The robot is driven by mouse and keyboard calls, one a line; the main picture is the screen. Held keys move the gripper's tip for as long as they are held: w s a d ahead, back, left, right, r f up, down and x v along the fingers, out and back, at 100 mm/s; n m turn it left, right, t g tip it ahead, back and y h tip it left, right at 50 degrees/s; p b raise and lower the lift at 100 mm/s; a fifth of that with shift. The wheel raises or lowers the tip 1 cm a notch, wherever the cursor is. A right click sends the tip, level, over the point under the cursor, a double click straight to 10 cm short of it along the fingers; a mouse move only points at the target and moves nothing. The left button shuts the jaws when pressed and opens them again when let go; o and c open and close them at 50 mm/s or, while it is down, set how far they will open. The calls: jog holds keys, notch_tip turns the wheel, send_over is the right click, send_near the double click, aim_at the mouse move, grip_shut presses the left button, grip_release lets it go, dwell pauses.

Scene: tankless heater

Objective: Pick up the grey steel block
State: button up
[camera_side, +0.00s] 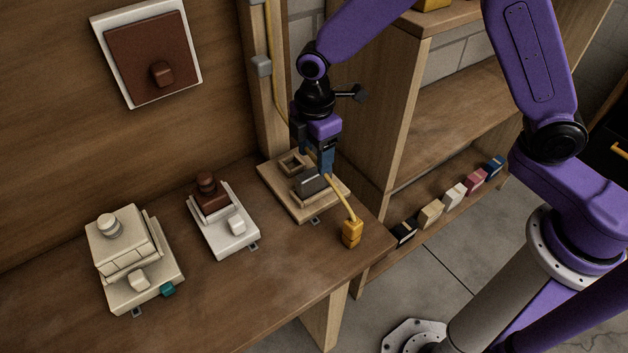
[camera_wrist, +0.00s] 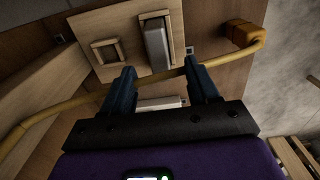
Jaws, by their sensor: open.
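The grey steel block (camera_side: 308,184) sits in a wooden holder on the square wooden board (camera_side: 321,212), beside a small empty wooden frame. It also shows in the wrist view (camera_wrist: 156,48), long and narrow, between wooden side strips. My gripper (camera_side: 316,168) points down above the board, close to the block. In the wrist view my gripper (camera_wrist: 160,72) has its two blue fingers apart with nothing held. The block lies beyond the fingertips in that view. In the side view the fingers partly overlap the block area, so the exact gap cannot be told.
A yellow cable (camera_wrist: 80,103) crosses the wrist view near the fingertips and ends at a yellow plug (camera_side: 351,233). A white unit with a brown knob (camera_side: 226,225) and a cream unit (camera_side: 125,255) stand to the left. Shelves with small coloured blocks (camera_side: 454,195) are at right.

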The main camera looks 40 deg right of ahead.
aim_at(314, 171)
jog(key=shift+w+f, duration=0.1)
jog(key=shift+f, duration=3.55)
jog(key=shift+c, duration=0.3)
grip_shut()
jog(key=shift+r, duration=0.1)
